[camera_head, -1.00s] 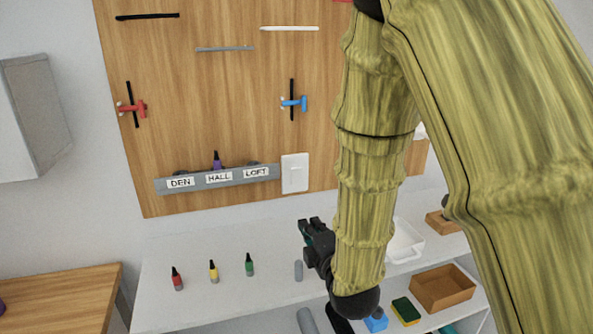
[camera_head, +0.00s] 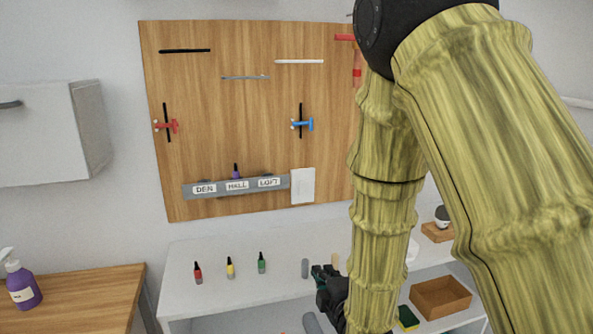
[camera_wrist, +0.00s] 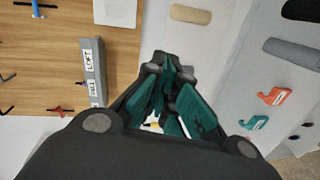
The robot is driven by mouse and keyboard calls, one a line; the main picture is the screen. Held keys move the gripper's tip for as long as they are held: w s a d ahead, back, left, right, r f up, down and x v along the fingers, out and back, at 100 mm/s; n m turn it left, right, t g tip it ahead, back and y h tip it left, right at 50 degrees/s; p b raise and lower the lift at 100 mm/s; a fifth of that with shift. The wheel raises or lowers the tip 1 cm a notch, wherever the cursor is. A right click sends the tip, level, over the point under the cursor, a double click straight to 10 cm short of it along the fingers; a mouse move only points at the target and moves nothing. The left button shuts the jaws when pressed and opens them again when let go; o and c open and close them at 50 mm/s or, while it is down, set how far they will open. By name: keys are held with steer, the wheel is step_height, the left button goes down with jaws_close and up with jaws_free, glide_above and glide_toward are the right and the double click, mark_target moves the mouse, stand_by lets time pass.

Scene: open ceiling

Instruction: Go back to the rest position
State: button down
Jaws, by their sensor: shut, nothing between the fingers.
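My gripper (camera_head: 322,272) is shut and empty in the head view, above the white bench at the lower middle, with my arm rising to its right. In the wrist view my gripper (camera_wrist: 172,68) shows its teal fingers closed together. The bench (camera_head: 215,295) stands below a wooden pegboard (camera_head: 260,140). On the bench to the left of my gripper stand a red bottle (camera_head: 198,273), a yellow bottle (camera_head: 230,268) and a green bottle (camera_head: 262,263).
A brown open box (camera_head: 440,297) and a sponge (camera_head: 407,318) lie at the lower right. A purple spray bottle (camera_head: 22,285) stands on a wooden table (camera_head: 90,300) at the left. A wall cabinet (camera_head: 50,135) hangs above.

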steer(key=s+d+f+m+g+h, duration=0.1)
steer(key=s+d+f+m+g, duration=0.2)
steer(key=f, duration=0.6)
steer(key=s+d+f+m+g+h, duration=0.1)
steer(key=s+d+f+m+g, duration=0.2)
steer(key=s+f, duration=0.45)
steer(key=s+d+f+m+g+h, duration=0.1)
steer(key=s+d+f+m, duration=0.25)
steer(key=f, duration=0.65)
steer(key=s+d+f+m+g, duration=0.2)
steer(key=s+f, duration=0.3)
steer(key=s, duration=0.3)
steer(key=s+d+f+m+g, duration=0.2)
steer(key=s+f+m, duration=0.3)
steer(key=s, duration=0.4)
steer(key=s+d+f+m+g, duration=0.2)
steer(key=s+f+m+g, duration=0.1)
steer(key=s, duration=0.5)
step_height(320, 180, down, 3)
steer(key=shift+s+d+r+g+h, duration=0.25)
steer(key=shift+g+h, duration=0.15)
steer(key=shift+g, duration=0.4)
